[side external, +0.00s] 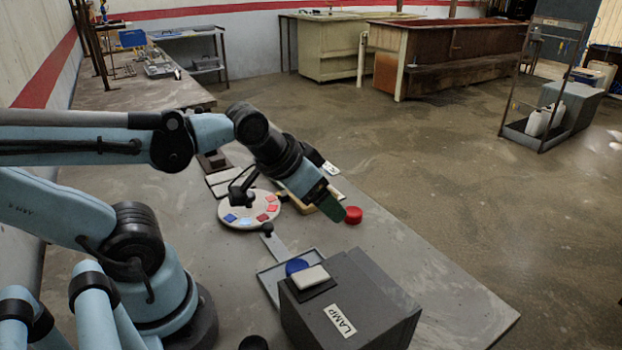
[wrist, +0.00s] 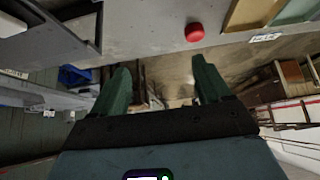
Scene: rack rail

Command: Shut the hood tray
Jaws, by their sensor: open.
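A dark grey box with a LAMP label, which seems to be the hood (side external: 375,295), stands at the table's front right. A shallow grey tray (side external: 269,281) projects from its far left side, so it is at least partly out. A blue disc (side external: 296,266) lies in the tray. A flat strip with a dark knob (side external: 267,229) runs from the tray's far edge. My gripper (side external: 333,207) is above the table beyond the hood, apart from tray and knob. Its green fingers are spread and empty in the wrist view (wrist: 163,85). I cannot identify the tray in the wrist view.
A red round button (side external: 353,214) is near my gripper and shows in the wrist view (wrist: 194,32). A wooden-edged box (side external: 297,206) is partly behind my gripper. A round plate (side external: 236,212) with coloured pieces stands left. The right table edge is clear.

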